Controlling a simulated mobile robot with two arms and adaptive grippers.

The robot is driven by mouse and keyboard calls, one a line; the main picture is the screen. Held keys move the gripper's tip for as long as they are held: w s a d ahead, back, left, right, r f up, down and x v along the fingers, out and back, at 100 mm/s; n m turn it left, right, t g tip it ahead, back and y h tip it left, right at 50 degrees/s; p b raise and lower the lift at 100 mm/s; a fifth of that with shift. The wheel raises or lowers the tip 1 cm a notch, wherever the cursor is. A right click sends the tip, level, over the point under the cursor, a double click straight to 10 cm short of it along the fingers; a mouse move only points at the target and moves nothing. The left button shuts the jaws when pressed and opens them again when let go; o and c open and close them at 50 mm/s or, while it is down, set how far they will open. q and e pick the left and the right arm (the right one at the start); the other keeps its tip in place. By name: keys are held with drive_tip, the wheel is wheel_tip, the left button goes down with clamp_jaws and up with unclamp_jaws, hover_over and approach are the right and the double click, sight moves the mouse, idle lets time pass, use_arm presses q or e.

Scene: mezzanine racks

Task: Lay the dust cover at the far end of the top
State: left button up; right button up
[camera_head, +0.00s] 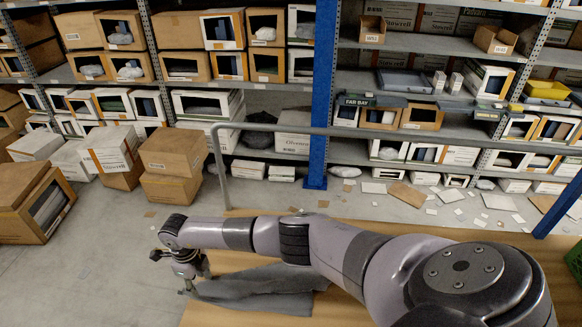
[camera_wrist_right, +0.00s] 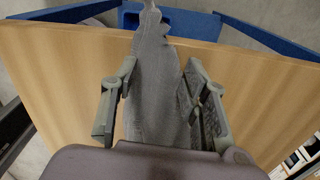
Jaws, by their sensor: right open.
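The dust cover (camera_head: 262,282) is a grey cloth lying crumpled on the wooden top (camera_head: 232,262). It also shows in the right wrist view (camera_wrist_right: 158,95) as a long, narrow fold running across the wood (camera_wrist_right: 70,75). My right gripper (camera_head: 197,279) is at the left end of the cloth. In the right wrist view its fingers (camera_wrist_right: 162,75) are spread, one on each side of the cloth. I cannot tell whether they touch it. My right arm hides part of the top. My left gripper is not in view.
A grey rail (camera_head: 213,160) stands behind the top. Racks with a blue post (camera_head: 322,95) and boxes fill the back. Cartons (camera_head: 170,165) stand on the floor at left; flat pieces litter the floor at right. A green item (camera_head: 575,262) shows at the right edge.

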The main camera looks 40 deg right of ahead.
drive_tip(key=w+a+r, duration=0.2)
drive_tip(key=a+r, duration=0.1)
drive_tip(key=r, duration=0.7)
drive_tip(key=shift+w+a, duration=0.15)
drive_tip(key=shift+w, duration=0.2)
